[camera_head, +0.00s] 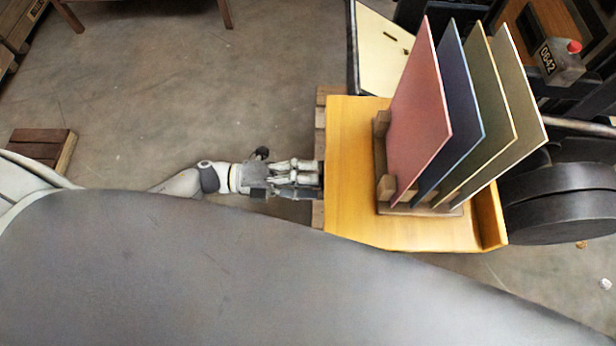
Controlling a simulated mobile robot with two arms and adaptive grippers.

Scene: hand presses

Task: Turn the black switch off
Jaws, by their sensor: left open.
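A grey box (562,66) with a red button on top and the marking "0642" is at the upper right. My right gripper is not in view.
Several coloured panels (420,115) stand upright in a wooden rack on the tray. A wooden pallet (319,120) shows beside the tray's left edge. A large black round part (560,200) is at the right. Bare concrete floor (170,90) is free at upper left.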

